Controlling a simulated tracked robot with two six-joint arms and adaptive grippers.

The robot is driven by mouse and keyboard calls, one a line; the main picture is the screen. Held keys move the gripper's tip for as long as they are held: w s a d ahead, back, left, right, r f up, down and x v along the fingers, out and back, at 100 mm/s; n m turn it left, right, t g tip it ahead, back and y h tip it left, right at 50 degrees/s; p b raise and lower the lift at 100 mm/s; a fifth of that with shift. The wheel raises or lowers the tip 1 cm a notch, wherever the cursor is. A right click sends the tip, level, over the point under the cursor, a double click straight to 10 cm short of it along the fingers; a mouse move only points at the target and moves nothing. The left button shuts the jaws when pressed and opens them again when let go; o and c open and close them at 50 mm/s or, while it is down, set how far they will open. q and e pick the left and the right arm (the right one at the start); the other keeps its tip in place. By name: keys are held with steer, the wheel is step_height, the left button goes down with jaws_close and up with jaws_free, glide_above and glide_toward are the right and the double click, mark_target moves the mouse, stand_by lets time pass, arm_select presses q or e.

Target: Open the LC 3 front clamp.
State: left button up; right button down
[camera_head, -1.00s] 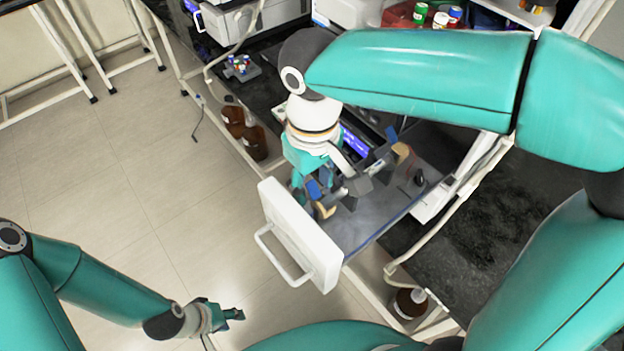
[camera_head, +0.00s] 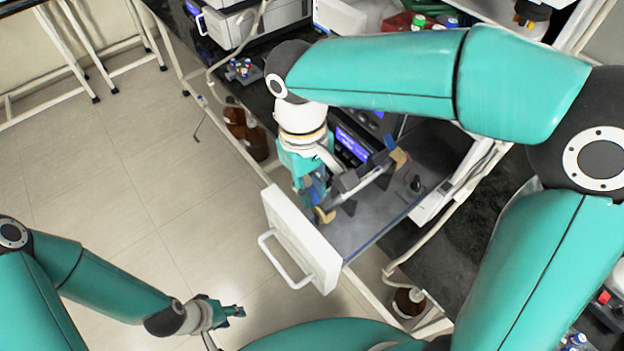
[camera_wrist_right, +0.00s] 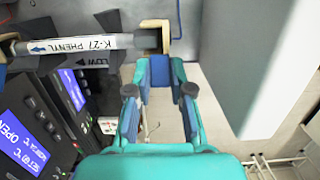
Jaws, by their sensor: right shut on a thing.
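A pulled-out compartment with a white front panel (camera_head: 300,240) and handle is open in the head view. My right gripper (camera_head: 314,186) is shut on the front clamp's blue lever (camera_wrist_right: 158,70), which is partly hidden by the fingers. The rear clamp (camera_head: 398,158) has a raised blue lever. My left gripper (camera_head: 234,311) is low over the floor, away from everything; its opening is unclear.
Instrument screens (camera_wrist_right: 18,145) glow beside the column, one reading "OPEN". Brown bottles (camera_head: 245,130) stand left of the bench. Another brown bottle (camera_head: 408,302) stands below the compartment. A small vial rack (camera_head: 241,70) is on the bench. The floor at left is clear.

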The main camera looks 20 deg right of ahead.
steer(key=c, duration=1)
jaws_free()
steer(key=shift+c, duration=0.2)
step_height(320, 180, up, 12)
steer(key=w, duration=0.1)
steer(key=shift+w+a, duration=0.25)
steer(key=shift+a, duration=0.05)
steer(key=shift+f, duration=0.1)
